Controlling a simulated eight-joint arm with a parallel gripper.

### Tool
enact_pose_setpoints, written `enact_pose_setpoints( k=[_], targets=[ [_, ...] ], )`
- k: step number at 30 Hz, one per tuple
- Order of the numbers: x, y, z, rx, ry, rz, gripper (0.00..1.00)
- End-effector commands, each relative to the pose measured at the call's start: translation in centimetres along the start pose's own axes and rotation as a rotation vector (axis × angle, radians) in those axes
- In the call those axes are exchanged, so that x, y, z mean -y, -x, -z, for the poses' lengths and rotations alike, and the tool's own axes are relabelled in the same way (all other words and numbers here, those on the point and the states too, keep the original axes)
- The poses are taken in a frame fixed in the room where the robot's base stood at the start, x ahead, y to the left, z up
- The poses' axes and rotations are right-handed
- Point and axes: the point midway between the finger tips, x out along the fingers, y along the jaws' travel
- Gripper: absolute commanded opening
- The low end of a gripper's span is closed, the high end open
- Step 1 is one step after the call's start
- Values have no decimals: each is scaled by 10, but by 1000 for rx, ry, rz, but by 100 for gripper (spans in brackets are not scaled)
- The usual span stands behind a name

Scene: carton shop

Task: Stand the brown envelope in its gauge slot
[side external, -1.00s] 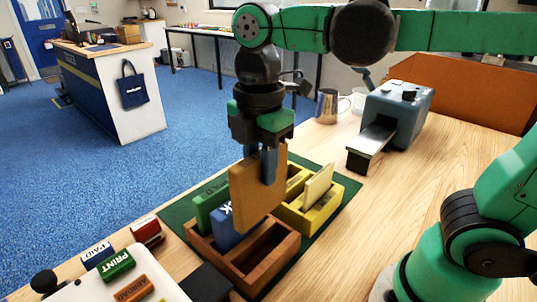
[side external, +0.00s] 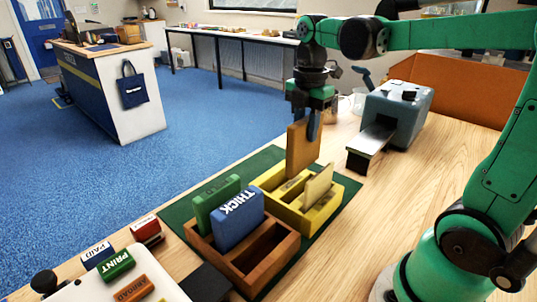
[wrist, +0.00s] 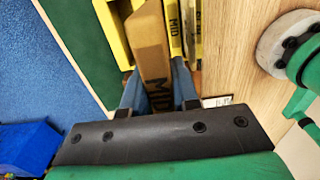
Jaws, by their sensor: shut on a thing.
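My gripper (side external: 313,130) is shut on the brown envelope (side external: 301,152) and holds it upright at the back of the yellow slotted gauge (side external: 322,222). In the wrist view the envelope (wrist: 149,45) sits between the fingers (wrist: 158,88) and bears the letters MID. Its lower edge overlaps the gauge in the side view; I cannot tell whether it is above or inside a slot. The gauge also shows in the wrist view (wrist: 109,30), with a MID marking beside the envelope. A cream piece (side external: 318,186) stands tilted in the gauge's right part.
A brown wooden rack (side external: 280,258) holds a green block (side external: 216,205) and a blue THICK block (side external: 237,219); its front compartment is empty. Both racks stand on a green mat (side external: 178,215). A grey-blue machine (side external: 400,112) stands behind right. Stamps (side external: 117,264) lie front left.

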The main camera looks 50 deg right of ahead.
Motion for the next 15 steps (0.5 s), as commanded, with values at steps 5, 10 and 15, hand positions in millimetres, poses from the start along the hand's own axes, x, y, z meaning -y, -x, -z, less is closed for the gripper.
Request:
enact_pose_setpoints(
  k=[5, 10, 15],
  targets=[
    [0, -19, 0, 0, 0, 0, 0],
    [0, -29, 0, 0, -1, 0, 0],
    [0, -39, 0, 0, -1, 0, 0]
  ],
)
